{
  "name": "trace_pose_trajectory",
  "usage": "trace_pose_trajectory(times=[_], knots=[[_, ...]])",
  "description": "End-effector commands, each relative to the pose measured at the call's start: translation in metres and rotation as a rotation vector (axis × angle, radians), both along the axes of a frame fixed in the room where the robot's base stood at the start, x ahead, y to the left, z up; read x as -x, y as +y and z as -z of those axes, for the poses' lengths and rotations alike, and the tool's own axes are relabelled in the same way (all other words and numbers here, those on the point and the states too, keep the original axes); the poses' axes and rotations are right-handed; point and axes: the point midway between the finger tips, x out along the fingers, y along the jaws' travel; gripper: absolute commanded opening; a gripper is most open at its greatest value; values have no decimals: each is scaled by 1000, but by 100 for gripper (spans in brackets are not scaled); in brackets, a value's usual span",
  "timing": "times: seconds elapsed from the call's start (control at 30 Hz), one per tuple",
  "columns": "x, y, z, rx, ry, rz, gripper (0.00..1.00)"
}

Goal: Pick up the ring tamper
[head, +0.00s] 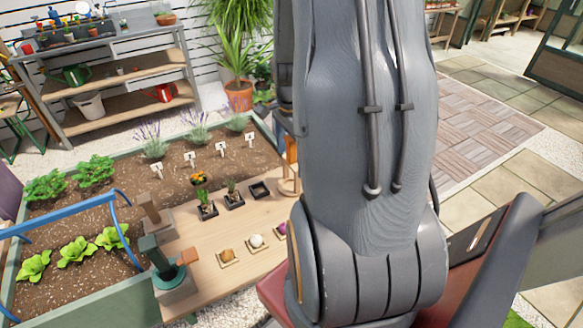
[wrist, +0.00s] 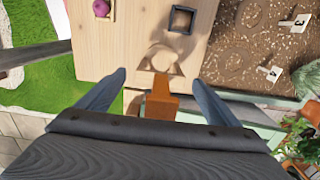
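An orange-brown block-shaped handle (wrist: 160,104), which seems to belong to the ring tamper, shows in the wrist view at the edge of the wooden table. Just beyond it is a pale wooden piece with a round outline (wrist: 163,59); I cannot tell whether the two are joined. My gripper (wrist: 159,78) is open, its two blue-grey fingers spread on either side of the handle with gaps. Nothing is held. In the head view an orange part (head: 291,149) shows above a pale wooden piece (head: 289,185), partly hidden by my arm, which also hides the gripper.
The wooden table (head: 195,235) also holds a dark empty square tray (head: 260,190), small potted plants (head: 207,208) and small square trays with round items (head: 228,256). A green post-like tool (head: 152,250) stands at its left. The planter bed (head: 110,205) lies behind and left.

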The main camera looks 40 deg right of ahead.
Motion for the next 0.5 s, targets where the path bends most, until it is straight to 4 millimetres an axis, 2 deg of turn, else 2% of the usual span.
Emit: trace_pose_trajectory(times=[0.03, 0.23, 0.27, 0.5], knots=[[0, 0, 0, 0, 0, 0, 78], [0, 0, 0, 0, 0, 0, 44], [0, 0, 0, 0, 0, 0, 41], [0, 0, -1, 0, -1, 0, 41]])
